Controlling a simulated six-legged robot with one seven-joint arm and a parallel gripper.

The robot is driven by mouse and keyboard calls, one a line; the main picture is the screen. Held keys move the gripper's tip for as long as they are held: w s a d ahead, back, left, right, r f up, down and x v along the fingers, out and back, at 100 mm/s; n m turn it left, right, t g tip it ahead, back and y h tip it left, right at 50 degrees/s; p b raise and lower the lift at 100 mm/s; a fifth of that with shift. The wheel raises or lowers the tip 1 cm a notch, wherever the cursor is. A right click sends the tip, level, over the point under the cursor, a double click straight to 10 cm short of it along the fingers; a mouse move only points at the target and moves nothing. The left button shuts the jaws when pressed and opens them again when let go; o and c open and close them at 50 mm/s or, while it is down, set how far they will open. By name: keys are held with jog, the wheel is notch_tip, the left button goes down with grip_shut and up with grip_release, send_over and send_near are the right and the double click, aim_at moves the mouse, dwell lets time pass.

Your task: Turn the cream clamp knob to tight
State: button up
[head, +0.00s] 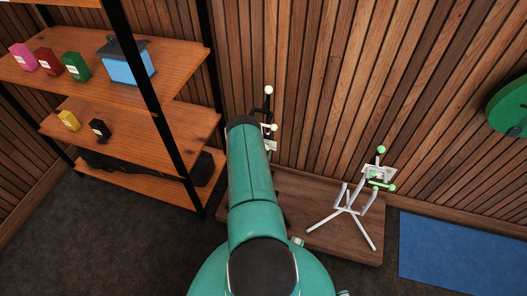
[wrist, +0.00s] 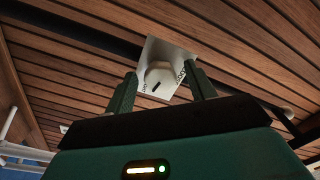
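In the wrist view the cream clamp knob (wrist: 160,73) sits on a white plate (wrist: 172,54) with small dark lettering on either side. The knob has a short dark mark on its face, pointing to the lower left in the picture. My gripper (wrist: 164,80) is open, with one green finger on each side of the knob in the picture. Gaps show between the knob and both fingers; I cannot tell whether the fingertips reach past its face. In the head view my arm hides the gripper and most of the cream-knobbed stand (head: 268,91).
A white stand with green knobs (head: 380,150) stands to the right on a low wooden platform (head: 318,238). A wooden shelf (head: 185,125) with small boxes is at the left. A blue mat (head: 460,252) lies at the right. The slatted wall is close behind the stands.

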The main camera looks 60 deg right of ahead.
jog(key=s+a, duration=0.2)
jog(key=a, duration=1.1)
jog(key=shift+a, duration=0.35)
